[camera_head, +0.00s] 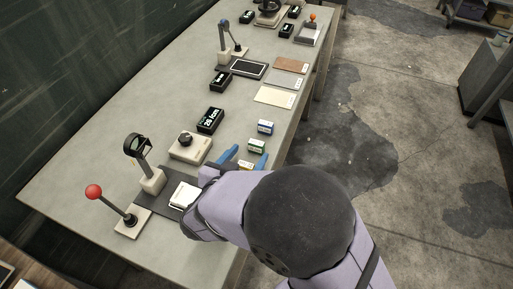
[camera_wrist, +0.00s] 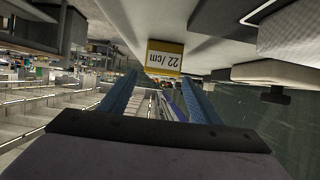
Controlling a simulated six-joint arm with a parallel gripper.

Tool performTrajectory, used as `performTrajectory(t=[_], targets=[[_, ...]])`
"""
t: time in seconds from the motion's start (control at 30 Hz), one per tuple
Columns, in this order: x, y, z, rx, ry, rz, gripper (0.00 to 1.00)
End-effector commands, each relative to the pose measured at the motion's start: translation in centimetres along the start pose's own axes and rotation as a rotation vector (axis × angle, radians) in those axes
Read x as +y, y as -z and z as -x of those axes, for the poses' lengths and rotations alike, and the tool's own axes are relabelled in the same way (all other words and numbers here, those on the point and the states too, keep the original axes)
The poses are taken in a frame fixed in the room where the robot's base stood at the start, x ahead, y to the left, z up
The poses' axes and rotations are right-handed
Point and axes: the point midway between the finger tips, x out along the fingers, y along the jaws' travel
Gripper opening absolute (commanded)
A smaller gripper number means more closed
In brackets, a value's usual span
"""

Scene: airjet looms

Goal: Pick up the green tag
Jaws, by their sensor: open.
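The green tag (camera_head: 257,146), a small block with a pale label, stands on the table near its right edge in the head view. A blue tag (camera_head: 265,127) stands just beyond it, and a yellow tag (camera_head: 245,165) is nearer, between my fingers in the picture. My gripper (camera_head: 246,156) is open, its two blue fingers apart, with the right fingertip close to the green tag. In the wrist view, the yellow tag (camera_wrist: 165,57), marked "22 /cm" and upside down, shows ahead of my open gripper (camera_wrist: 160,80). I cannot make out the green tag there.
A beige box with a black knob (camera_head: 187,147) and a black display (camera_head: 210,120) stand left of the tags. A magnifier stand (camera_head: 145,165) and a red-knobbed lever (camera_head: 95,192) are farther left. Flat sample plates (camera_head: 275,96) lie beyond the tags. The table edge drops off to the right.

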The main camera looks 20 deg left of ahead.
Motion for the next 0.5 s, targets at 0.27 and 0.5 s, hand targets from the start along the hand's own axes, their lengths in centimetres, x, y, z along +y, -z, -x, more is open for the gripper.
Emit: performTrajectory(t=[0.27,0.5], targets=[[0.1,0.0,-1.9,-0.002,-0.001,-0.002,0.58],[0.1,0.1,-3.0,-0.002,-0.002,-0.001,0.58]])
